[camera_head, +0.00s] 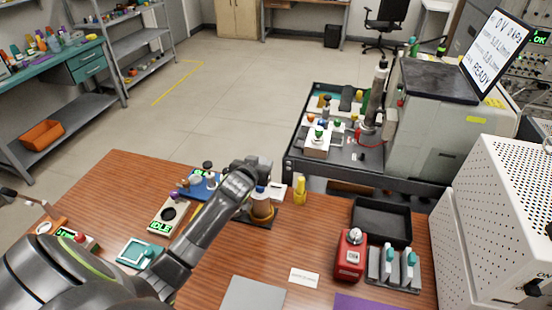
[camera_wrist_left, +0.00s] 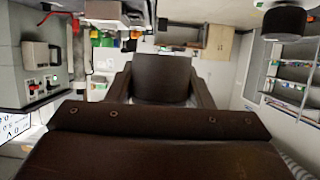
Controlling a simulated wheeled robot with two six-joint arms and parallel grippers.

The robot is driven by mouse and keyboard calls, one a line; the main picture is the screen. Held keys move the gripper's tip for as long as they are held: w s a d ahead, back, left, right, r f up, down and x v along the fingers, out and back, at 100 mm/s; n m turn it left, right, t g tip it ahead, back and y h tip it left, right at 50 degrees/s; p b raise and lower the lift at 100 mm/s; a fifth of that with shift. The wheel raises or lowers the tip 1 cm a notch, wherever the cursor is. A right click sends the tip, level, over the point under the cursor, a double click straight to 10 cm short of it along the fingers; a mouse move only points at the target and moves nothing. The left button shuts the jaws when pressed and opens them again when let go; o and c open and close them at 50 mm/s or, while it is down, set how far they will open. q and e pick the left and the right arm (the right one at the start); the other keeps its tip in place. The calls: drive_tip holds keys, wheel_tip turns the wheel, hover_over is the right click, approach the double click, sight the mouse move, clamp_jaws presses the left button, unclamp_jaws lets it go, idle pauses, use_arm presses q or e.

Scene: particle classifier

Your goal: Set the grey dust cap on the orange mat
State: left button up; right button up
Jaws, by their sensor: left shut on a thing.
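My left arm reaches in from the left in the head view, with its gripper (camera_head: 262,165) above the far part of the wooden table. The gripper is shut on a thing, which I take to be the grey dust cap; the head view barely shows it. In the left wrist view, which is upside down, a dark block (camera_wrist_left: 162,75) sits between the two finger shapes, close and in shadow. A thin orange strip (camera_head: 196,213) shows beside my forearm, perhaps the orange mat; the arm hides most of it. My right gripper is not in view.
A blue mat (camera_head: 214,190) with small parts lies left of the gripper. A brown jar (camera_head: 262,208) stands close below it, and a yellow bottle (camera_head: 300,190) to the right. A red device (camera_head: 350,255) and a black tray (camera_head: 382,238) stand at the right.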

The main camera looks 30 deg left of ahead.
use_arm(q)
drive_tip(key=shift+r, duration=0.4)
drive_tip(key=shift+d+r, duration=0.15)
drive_tip(key=shift+d, duration=0.1)
drive_tip(key=s+d+r+m+h+b, duration=0.1)
drive_tip(key=d+r+b, duration=0.1)
drive_tip(key=d+r, duration=0.8)
drive_tip(key=s+d+r+m+h+b, duration=0.1)
drive_tip(key=s+d+r+h+b, duration=0.1)
drive_tip(key=s+d+r, duration=0.5)
drive_tip(key=shift+s+d+r+m+t, duration=0.3)
drive_tip(key=shift+s+d+r, duration=0.05)
drive_tip(key=shift+s+r, duration=0.65)
